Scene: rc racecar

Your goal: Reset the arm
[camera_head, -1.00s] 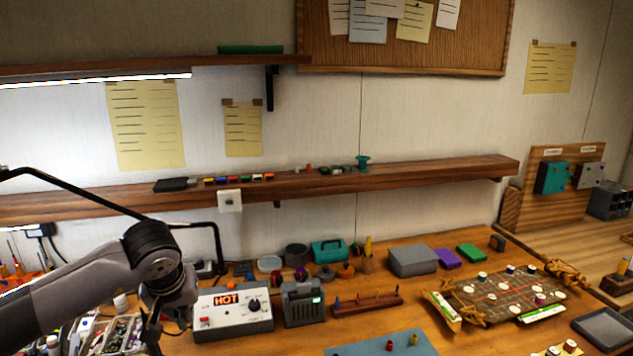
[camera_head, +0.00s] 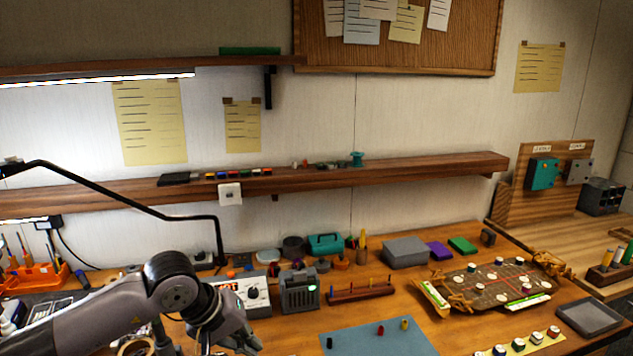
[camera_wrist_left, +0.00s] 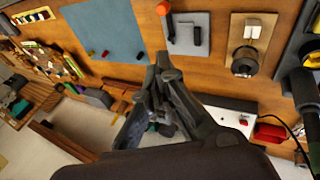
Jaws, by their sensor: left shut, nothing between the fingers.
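My left arm (camera_head: 100,325) comes in from the lower left in the head view, grey with a black joint. My left gripper (camera_head: 228,338) hangs low over the workbench, in front of the white control box (camera_head: 258,298), and hides part of it. In the left wrist view the two dark fingers of the left gripper (camera_wrist_left: 163,68) come together at the tips and hold nothing. My right gripper is in neither view.
A black lamp arm (camera_head: 130,205) rises behind my left arm. A grey-green device (camera_head: 299,290) stands right of the control box. The blue mat (camera_head: 375,342) lies at the front. The racecar chassis board (camera_head: 490,287) is at the right. An orange tray (camera_head: 38,278) is at the far left.

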